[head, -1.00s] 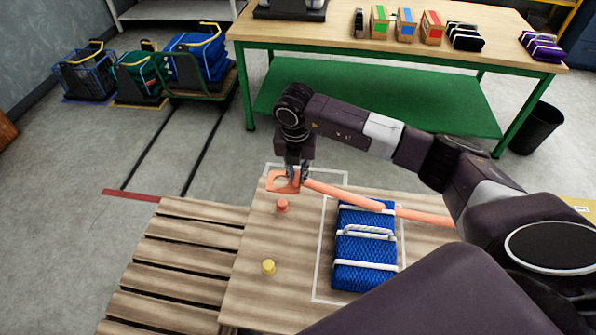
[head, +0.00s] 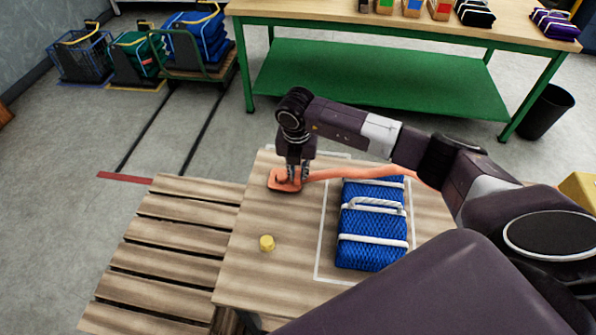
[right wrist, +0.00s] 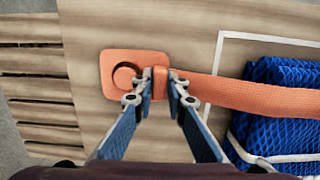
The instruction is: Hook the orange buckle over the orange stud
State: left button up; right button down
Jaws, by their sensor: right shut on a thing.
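The orange buckle (head: 277,186) is a flat plate with a round opening, at the end of an orange strap (head: 345,173). My right gripper (head: 295,178) is shut on the buckle's strap end, low over the wooden table. In the right wrist view, the fingers (right wrist: 160,86) pinch beside the buckle plate (right wrist: 110,62). The orange stud (right wrist: 126,77) shows inside the opening, with a dark crescent around part of it. The buckle looks flat and close to the wood; whether it touches is hard to tell. My left gripper is not in view.
A blue net bundle (head: 370,232) with white straps lies right of the buckle, under part of the strap. A slatted pallet (head: 180,240) is at the left. A green-framed workbench (head: 380,80) stands behind.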

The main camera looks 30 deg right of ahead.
jog(key=shift+f, duration=0.3)
jog(key=c, duration=1.8)
grip_release()
jog(key=shift+c, duration=0.2)
notch_tip(320, 180, up, 12)
jog(key=s, duration=0.1)
jog(key=shift+s+a, duration=0.15)
jog(key=shift+a, duration=0.25)
jog(key=shift+f, duration=0.1)
